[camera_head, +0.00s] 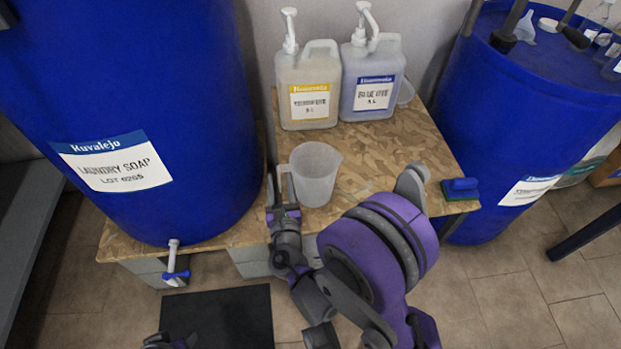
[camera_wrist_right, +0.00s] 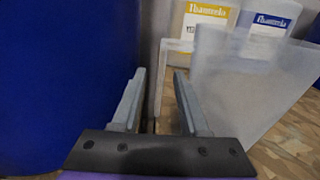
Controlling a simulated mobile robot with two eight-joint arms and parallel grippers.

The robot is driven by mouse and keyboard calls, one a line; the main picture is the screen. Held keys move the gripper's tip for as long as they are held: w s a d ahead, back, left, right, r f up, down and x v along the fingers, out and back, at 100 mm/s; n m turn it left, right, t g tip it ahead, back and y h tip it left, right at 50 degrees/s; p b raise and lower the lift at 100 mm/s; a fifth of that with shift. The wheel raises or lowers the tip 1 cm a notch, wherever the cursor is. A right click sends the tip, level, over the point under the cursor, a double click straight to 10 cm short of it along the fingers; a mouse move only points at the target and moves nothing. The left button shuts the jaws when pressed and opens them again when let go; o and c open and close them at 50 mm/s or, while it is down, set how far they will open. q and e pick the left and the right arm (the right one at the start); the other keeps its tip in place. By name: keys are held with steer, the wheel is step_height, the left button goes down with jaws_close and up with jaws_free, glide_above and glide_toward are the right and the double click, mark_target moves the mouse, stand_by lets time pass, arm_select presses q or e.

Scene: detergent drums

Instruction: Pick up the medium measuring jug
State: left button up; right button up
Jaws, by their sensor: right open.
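The measuring jug (camera_head: 318,176) is translucent and stands upright on the patterned wooden bench, its handle towards the left. My right gripper (camera_head: 283,188) is open at the handle side of the jug. In the right wrist view, the jug (camera_wrist_right: 238,90) fills the right side, and the outer bar of its handle shows between the two open fingers (camera_wrist_right: 160,95). I cannot tell whether a finger touches it. Part of my left arm's end (camera_head: 170,342) shows at the bottom edge; its jaws are not clear.
A blue laundry soap drum (camera_head: 130,110) stands close on the left. Two white-pump jugs, yellow-labelled (camera_head: 308,85) and blue-labelled (camera_head: 370,80), stand behind. Another blue drum (camera_head: 520,100) is at right.

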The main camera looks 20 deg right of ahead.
steer(key=x, duration=0.4)
steer(key=shift+w+d, duration=0.1)
steer(key=shift+w, duration=0.3)
jaws_close()
stand_by(1.0)
